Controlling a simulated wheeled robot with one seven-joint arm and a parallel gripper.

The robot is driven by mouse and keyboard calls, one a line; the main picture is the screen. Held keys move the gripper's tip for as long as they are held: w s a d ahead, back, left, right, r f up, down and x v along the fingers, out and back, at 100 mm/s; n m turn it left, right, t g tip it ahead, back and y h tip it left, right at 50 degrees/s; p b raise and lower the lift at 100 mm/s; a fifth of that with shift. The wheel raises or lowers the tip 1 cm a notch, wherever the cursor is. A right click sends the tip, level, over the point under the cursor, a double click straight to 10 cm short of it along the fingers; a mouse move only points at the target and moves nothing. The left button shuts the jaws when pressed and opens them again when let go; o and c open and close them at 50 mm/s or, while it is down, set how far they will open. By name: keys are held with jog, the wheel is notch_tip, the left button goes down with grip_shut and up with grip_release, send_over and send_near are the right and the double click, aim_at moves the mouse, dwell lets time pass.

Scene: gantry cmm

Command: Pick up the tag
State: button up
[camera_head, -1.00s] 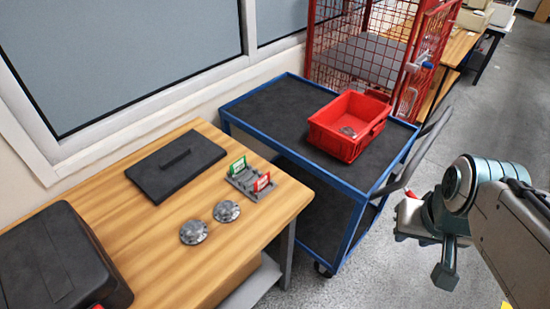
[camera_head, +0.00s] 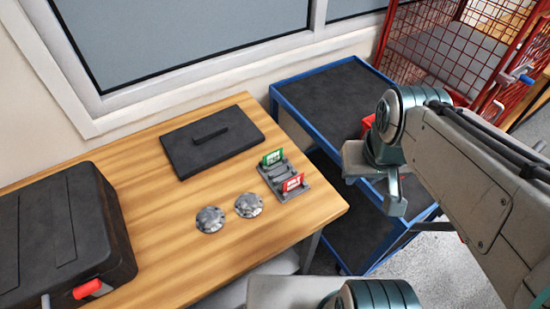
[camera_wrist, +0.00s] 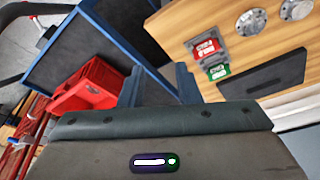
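A green tag (camera_head: 273,157) and a red tag (camera_head: 293,182) stand upright in a small grey holder (camera_head: 275,172) on the wooden table, near its right edge. In the wrist view, the red tag (camera_wrist: 205,47) and the green tag (camera_wrist: 218,71) show in the grey holder, up and to the right of my fingers. Which of them the task means, I cannot tell. My gripper (camera_head: 372,178) is to the right of the holder, over the blue cart, apart from both tags. Its two fingers (camera_wrist: 157,88) are spread with nothing between them.
Two round metal discs (camera_head: 229,212) lie left of the holder. A black lidded plate (camera_head: 212,140) lies behind them, and a black case (camera_head: 60,230) stands at left. The blue cart (camera_head: 300,88) carries a red bin (camera_wrist: 92,85), mostly hidden by my arm in the head view.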

jog(key=w+a+f+n+g+b, duration=0.25)
jog(key=w+a+n, duration=0.4)
jog(key=n, duration=0.55)
jog(key=n+b, duration=0.3)
jog(key=n, duration=0.9)
send_over(289, 191)
notch_tip(289, 191, down, 6)
jog(key=shift+g, duration=0.35)
jog(key=f, duration=1.3)
jog(key=shift+w+f, duration=0.2)
jog(key=shift+w, duration=0.1)
grip_shut()
